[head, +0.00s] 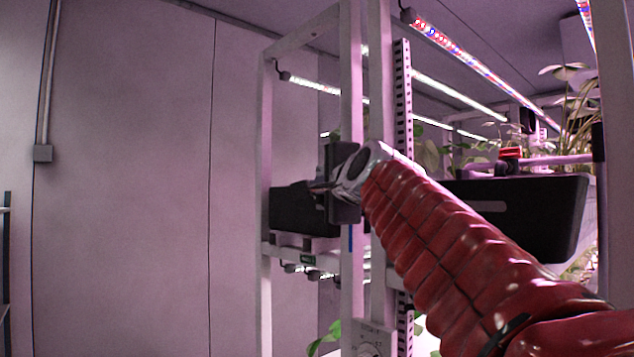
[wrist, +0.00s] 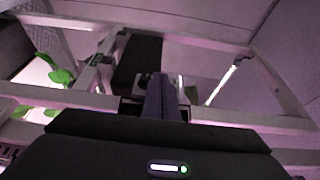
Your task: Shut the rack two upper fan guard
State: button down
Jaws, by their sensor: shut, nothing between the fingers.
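My gripper (head: 313,187) is at the end of the red-sleeved arm, beside the white rack upright (head: 352,100). Its fingers point left, in front of or against a black box (head: 290,212) on the rack; I cannot tell if they touch it. In the wrist view my gripper (wrist: 161,82) has its fingers together and empty, with a long black box (wrist: 138,62) beyond them. I cannot make out a fan guard for certain in either view. The gripper and wrist hide part of the rack.
A long black trough (head: 540,215) with plants above it stands to the right, behind my arm. Lit lamp bars (head: 450,45) run above. A grey box with a round face (head: 372,338) is low on the rack. The floor-side left is a bare wall (head: 130,180).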

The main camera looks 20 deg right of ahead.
jog(key=shift+s+a, duration=0.1)
jog(key=s+a, duration=0.6)
jog(key=a, duration=0.6)
jog(key=shift+a, duration=0.15)
dwell(0.8)
jog(key=s+d+f+n+g, duration=0.1)
jog(key=s+f+n+g, duration=0.3)
jog(key=f, duration=0.9)
jog(key=s+d+f+n+g, duration=0.15)
jog(key=s+f+n, duration=0.3)
jog(key=f, duration=0.95)
jog(key=s+a+f+n+g, duration=0.1)
jog(key=s+f+n+g, duration=0.2)
jog(key=f, duration=0.9)
jog(key=s+a+f+n+g+y, duration=0.1)
jog(key=s+f+n+g, duration=0.3)
jog(key=s+f+n, duration=0.3)
jog(key=s+f, duration=0.5)
jog(key=f, duration=0.1)
jog(key=shift+a+n+y, duration=0.2)
jog(key=shift+n+y, duration=0.1)
jog(key=shift+n, duration=0.05)
jog(key=c, duration=2.5)
grip_release()
